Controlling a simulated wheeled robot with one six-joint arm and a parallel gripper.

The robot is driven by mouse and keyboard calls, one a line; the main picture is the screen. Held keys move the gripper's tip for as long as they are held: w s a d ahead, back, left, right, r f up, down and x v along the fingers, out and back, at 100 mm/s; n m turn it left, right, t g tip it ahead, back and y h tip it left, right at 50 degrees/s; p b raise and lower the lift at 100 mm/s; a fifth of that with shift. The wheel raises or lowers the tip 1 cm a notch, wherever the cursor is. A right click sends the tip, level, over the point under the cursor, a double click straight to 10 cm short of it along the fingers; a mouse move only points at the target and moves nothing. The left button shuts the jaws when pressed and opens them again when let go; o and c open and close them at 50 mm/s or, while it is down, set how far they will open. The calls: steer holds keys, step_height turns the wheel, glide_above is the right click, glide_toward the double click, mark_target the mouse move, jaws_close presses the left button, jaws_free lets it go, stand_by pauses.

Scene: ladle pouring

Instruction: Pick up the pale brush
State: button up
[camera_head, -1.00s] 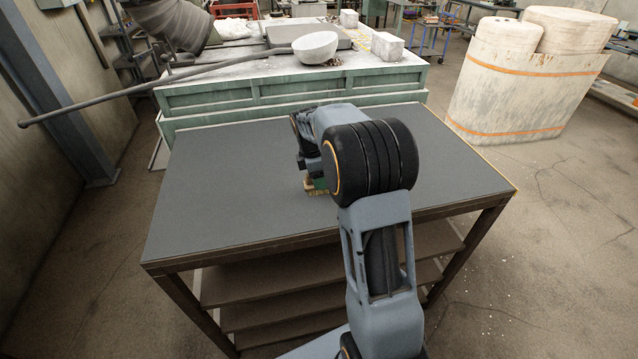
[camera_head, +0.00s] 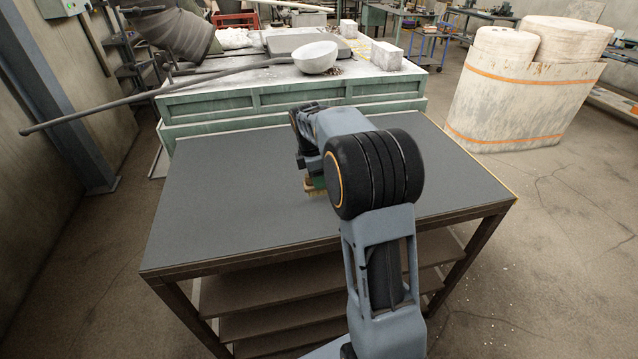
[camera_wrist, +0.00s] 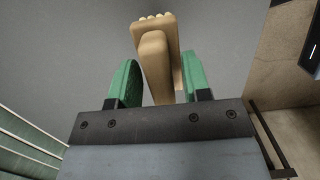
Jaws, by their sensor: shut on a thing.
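The pale brush (camera_wrist: 155,62) is tan, with a blocky head and pale bristle tufts at its far end. In the wrist view it lies between the green fingertips of my gripper (camera_wrist: 160,82), which is shut on it. In the head view only a small part of the brush (camera_head: 314,192) shows below my gripper, over the middle of the dark table top (camera_head: 220,205). My arm hides the rest. I cannot tell for sure how far the brush is from the table top.
A green bench (camera_head: 290,98) stands behind the table. It bears a grey ladle (camera_head: 315,58), whose long handle reaches out to the left, and pale blocks (camera_head: 386,55). A wrapped pale bundle (camera_head: 520,95) stands on the floor at right. The left table top is clear.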

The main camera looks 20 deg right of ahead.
steer(key=s+a+r+b, duration=0.2)
steer(key=s+r, duration=0.7)
steer(key=s, duration=0.4)
steer(key=shift+s+a+r, duration=0.35)
steer(key=shift+a+r, duration=0.05)
